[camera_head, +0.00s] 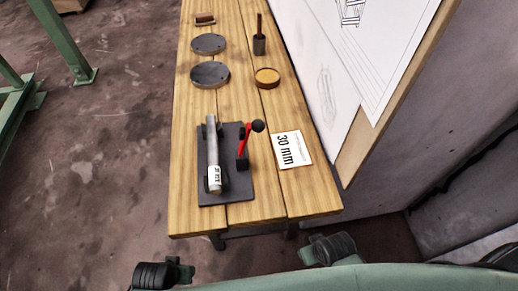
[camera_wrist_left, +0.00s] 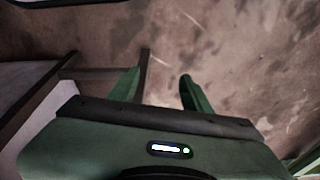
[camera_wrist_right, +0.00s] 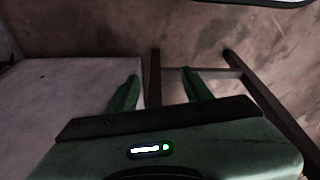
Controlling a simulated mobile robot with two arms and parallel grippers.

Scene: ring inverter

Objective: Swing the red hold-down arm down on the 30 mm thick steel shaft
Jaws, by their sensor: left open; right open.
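The steel shaft (camera_head: 212,140) is a grey cylinder with a white label near its front end. It lies lengthwise in supports on a dark base plate (camera_head: 238,190) at the near end of the table. The red hold-down arm (camera_head: 244,141) is to the right of the shaft, apart from it, and seems raised, with a black ball knob (camera_head: 257,126) on its end. My left gripper (camera_wrist_left: 160,82) is open and empty over the floor in the left wrist view. My right gripper (camera_wrist_right: 160,82) is open and empty in the right wrist view. Neither gripper touches the shaft or arm.
The wooden table (camera_head: 185,190) carries a "30 mm" card (camera_head: 292,150) right of the plate. Farther back are two grey discs (camera_head: 209,74), a yellow-topped round dish (camera_head: 267,78), a dark cup with a handle (camera_head: 259,42) and a small brown block (camera_head: 204,18). A panel stands at the right.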

